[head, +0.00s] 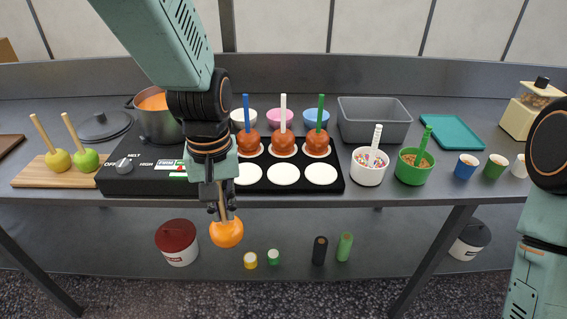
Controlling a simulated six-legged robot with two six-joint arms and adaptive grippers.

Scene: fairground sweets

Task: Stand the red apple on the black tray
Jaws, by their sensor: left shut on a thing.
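My left gripper (222,205) is shut on the stick of an orange-coated, glossy apple (227,233). The apple hangs below the fingers, stick up, and appears in front of the counter's front edge, left of and nearer than the black tray. No plainly red apple shows; the held one looks orange. The black tray (302,166) has white round papers. Its back row holds three brown-red coated apples with a blue stick (247,142), a white stick (283,143) and a green stick (318,142). The front-row papers are empty. My right gripper is out of view.
A hot plate (135,184) with a pot (157,127) of orange liquid stands left of the tray. A board (30,178) holds yellow and green apples on sticks. Sprinkle tubs, white (368,174) and green (410,174), stand close to the tray's right.

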